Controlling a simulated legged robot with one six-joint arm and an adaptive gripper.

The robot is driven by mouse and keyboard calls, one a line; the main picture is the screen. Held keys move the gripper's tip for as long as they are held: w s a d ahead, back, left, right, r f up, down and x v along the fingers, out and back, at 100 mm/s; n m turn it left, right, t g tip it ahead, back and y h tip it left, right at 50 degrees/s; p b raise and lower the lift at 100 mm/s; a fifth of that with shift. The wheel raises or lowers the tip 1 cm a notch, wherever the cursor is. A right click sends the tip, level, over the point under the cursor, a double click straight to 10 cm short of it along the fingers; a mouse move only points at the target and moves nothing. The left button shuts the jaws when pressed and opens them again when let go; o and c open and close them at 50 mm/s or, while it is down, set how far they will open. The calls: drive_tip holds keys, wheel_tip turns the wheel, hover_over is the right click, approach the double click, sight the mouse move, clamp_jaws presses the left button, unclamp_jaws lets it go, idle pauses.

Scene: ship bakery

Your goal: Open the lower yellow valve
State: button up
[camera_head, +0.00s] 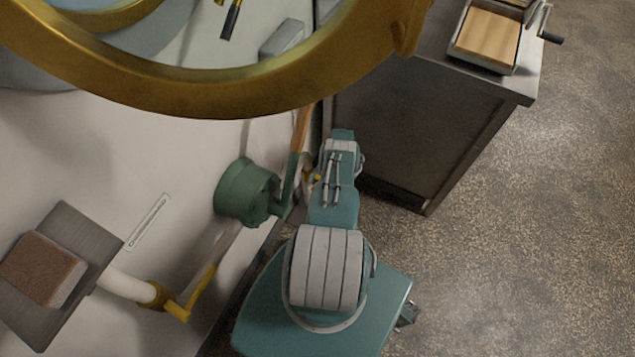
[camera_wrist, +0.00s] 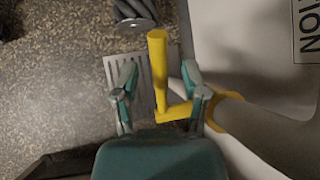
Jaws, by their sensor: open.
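In the wrist view, a yellow valve handle (camera_wrist: 158,62) stands between the two fingers of my open gripper (camera_wrist: 159,76). The handle is bent at its base and leads toward a yellow collar (camera_wrist: 227,101) on a white pipe at the right. The fingers lie on either side of the handle, with visible gaps. In the head view, a yellow lever valve (camera_head: 184,304) sits on a white pipe at lower left, and a small yellow piece (camera_head: 316,178) shows beside my arm. I cannot tell which of these the wrist view shows.
A green valve (camera_head: 243,190) juts from the white wall left of my arm. A large brass ring (camera_head: 200,98) crosses the top foreground. A dark metal cabinet (camera_head: 415,120) stands beyond my arm. A floor grate (camera_wrist: 140,66) lies below the gripper. Floor at right is clear.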

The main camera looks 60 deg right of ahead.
drive_tip(key=v, duration=1.1)
drive_tip(key=shift+d+r, duration=0.2)
drive_tip(key=shift+d, duration=0.15)
